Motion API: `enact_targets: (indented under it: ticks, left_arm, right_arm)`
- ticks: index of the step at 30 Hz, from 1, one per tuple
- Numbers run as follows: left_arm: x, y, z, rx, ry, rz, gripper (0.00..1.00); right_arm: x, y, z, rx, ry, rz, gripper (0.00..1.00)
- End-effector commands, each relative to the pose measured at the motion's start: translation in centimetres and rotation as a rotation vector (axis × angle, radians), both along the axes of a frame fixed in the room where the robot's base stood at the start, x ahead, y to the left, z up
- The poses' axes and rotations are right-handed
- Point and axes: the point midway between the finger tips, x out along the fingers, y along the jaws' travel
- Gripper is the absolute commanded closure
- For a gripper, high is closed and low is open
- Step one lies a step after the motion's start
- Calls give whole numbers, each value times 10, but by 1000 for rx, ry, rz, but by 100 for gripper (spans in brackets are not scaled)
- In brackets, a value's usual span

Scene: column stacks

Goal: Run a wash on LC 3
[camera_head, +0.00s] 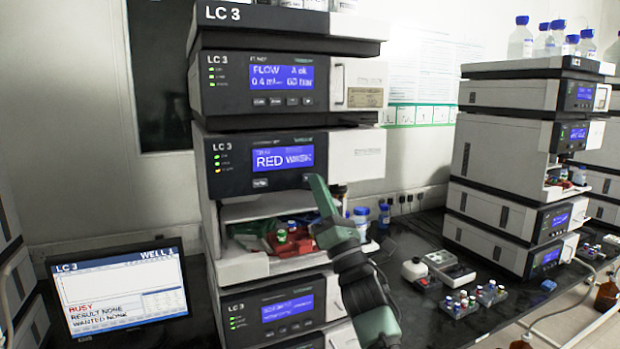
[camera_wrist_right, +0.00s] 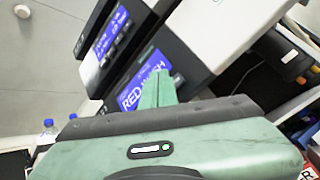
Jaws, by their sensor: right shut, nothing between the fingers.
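The LC 3 stack (camera_head: 262,110) stands in the middle of the head view. Its second module (camera_head: 232,165) has a blue screen (camera_head: 283,158) that appears to read "RED WASH", with small lit lamps at its left. The screen also shows in the wrist view (camera_wrist_right: 143,82). My right gripper (camera_head: 316,186) is shut and empty, its fingertips at the module's front, right of and below the screen. I cannot tell whether they touch it. In the wrist view the closed fingers (camera_wrist_right: 158,88) point at the same panel. My left gripper is not in view.
Below the wash module is an open bay (camera_head: 270,210) holding vials. Another LC stack (camera_head: 515,150) stands at right. Vial racks (camera_head: 460,305) sit on the black bench between them.

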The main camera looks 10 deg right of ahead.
Motion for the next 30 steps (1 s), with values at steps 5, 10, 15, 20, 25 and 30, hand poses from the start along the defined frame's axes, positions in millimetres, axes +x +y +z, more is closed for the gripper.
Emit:
enact_targets:
  ticks: [5,10,15,20,25,30]
  left_arm:
    - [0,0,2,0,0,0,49]
    - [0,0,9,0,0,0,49]
    - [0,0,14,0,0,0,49]
    - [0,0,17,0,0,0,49]
    - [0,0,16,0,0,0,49]
    - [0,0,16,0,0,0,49]
  right_arm:
    - [-4,-1,1,0,-1,0,100]
    - [-20,-6,1,0,0,0,100]
    - [-36,-11,1,0,1,-1,100]
    - [-46,-14,0,0,0,0,100]
    - [-48,-15,0,0,0,0,100]
    - [-48,-14,0,0,0,0,100]
